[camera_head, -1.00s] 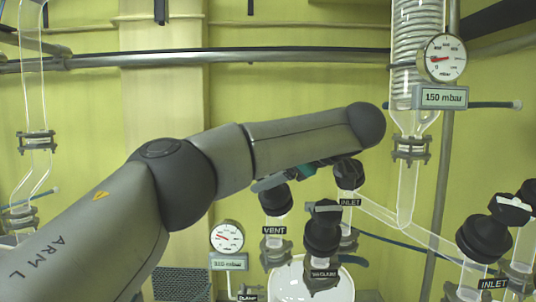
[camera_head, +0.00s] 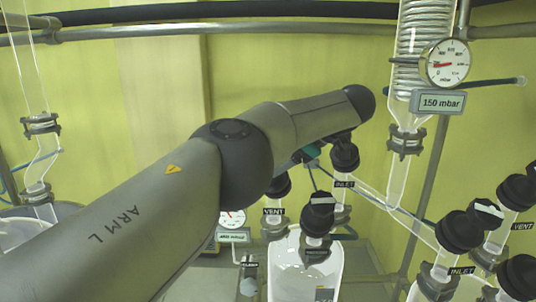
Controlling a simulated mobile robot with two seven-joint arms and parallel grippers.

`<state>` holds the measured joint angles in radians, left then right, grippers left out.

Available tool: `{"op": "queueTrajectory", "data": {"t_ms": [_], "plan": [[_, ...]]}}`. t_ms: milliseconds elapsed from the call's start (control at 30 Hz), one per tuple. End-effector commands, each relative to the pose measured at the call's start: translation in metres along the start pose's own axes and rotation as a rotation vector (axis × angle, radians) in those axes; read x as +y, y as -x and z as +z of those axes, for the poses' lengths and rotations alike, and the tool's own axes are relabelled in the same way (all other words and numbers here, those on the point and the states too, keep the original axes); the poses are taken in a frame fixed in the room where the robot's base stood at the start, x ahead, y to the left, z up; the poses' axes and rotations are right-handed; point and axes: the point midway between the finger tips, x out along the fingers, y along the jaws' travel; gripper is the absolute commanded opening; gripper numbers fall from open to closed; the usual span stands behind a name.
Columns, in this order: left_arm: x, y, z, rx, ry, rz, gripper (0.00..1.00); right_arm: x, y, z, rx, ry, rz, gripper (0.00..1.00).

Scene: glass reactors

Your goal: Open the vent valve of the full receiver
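The left receiver (camera_head: 288,270) is a glass vessel at bottom centre; its liquid level is unclear. Its black vent knob (camera_head: 279,188), above the VENT label (camera_head: 273,211), is partly covered by my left arm. The black inlet knob (camera_head: 344,155) stands to its right. My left gripper (camera_head: 307,153) shows only as a small teal and grey part under the arm's end, above and right of the vent knob, apparently apart from it. Its fingers are mostly hidden. A second black vent knob (camera_head: 517,192) with a VENT label is at the far right. My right gripper is out of view.
A third black knob (camera_head: 317,216) stands in front, between the left vent and inlet. More black valves, including the right inlet knob (camera_head: 461,230), crowd the right side. A coil condenser with a gauge and a 150 mbar display (camera_head: 438,102) rises above. A lower gauge (camera_head: 232,219) is partly hidden.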

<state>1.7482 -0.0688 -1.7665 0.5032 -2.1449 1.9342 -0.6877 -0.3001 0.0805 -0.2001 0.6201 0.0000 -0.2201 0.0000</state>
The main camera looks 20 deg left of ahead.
Motion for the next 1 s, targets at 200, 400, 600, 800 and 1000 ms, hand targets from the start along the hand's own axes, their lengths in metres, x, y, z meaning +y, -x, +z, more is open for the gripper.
{"op": "queueTrajectory", "data": {"t_ms": [200, 400, 600, 800, 1000], "plan": [[-0.0011, -0.0005, 0.0017, -0.003, 0.005, -0.014, 0.06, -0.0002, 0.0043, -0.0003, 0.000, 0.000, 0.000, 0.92], [-0.0013, -0.0009, 0.0021, -0.003, 0.005, -0.015, 0.06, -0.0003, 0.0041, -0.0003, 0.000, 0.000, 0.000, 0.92], [-0.0014, -0.0010, 0.0021, -0.003, 0.005, -0.015, 0.65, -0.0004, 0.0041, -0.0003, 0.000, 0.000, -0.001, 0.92], [-0.0008, -0.0005, 0.0013, -0.002, 0.006, -0.013, 0.88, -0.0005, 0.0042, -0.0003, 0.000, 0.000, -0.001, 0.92], [-0.0004, -0.0003, 0.0007, -0.001, 0.006, -0.013, 0.92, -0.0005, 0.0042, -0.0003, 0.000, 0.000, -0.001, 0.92]]}}
